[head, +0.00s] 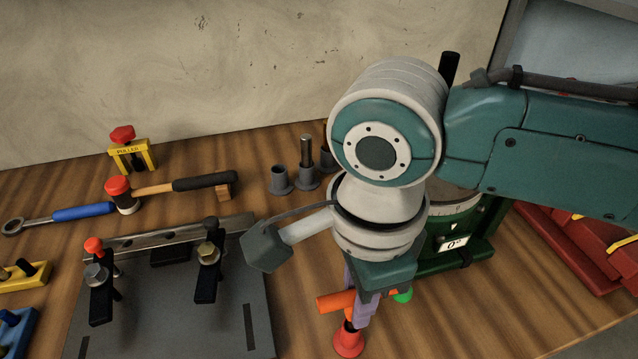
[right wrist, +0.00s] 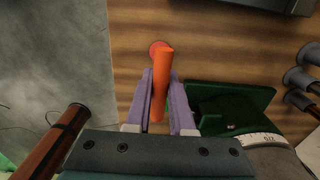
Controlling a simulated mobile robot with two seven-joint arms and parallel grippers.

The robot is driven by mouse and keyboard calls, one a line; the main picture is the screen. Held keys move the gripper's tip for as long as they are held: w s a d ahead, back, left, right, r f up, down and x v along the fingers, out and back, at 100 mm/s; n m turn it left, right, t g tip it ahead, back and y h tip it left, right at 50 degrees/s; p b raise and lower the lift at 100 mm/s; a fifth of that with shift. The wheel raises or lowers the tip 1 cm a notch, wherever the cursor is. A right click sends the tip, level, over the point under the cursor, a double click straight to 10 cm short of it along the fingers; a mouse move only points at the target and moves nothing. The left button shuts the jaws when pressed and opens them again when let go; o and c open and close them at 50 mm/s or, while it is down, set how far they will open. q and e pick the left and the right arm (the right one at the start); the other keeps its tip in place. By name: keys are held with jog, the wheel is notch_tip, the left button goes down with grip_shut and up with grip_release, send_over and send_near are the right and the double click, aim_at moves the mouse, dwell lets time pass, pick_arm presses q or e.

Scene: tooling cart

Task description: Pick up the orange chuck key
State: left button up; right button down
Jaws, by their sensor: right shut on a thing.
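The orange chuck key (head: 335,301) shows its crossbar between the purple fingers of my right gripper (head: 362,304) in the head view. In the right wrist view the orange bar (right wrist: 161,84) lies lengthwise between the two fingers of the right gripper (right wrist: 161,100), which is shut on it. A red-orange flared piece (head: 349,342) stands directly below the bar at the wooden bench top; it shows as a round disc (right wrist: 157,47) beyond the bar in the wrist view. Whether it touches the bench, I cannot tell. The gripper hides part of the key. My left gripper is not in view.
A green device with a dial (head: 455,243) stands right behind the gripper. A grey plate with clamps (head: 190,310) lies to the left. A red case (head: 570,250) is at right. Bench front right is clear.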

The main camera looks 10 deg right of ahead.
jog(key=shift+r, duration=0.6)
notch_tip(320, 180, up, 19)
jog(key=p, duration=0.5)
jog(key=shift+f, duration=0.1)
jog(key=c, duration=1.3)
grip_release()
jog(key=shift+c, duration=0.2)
grip_shut()
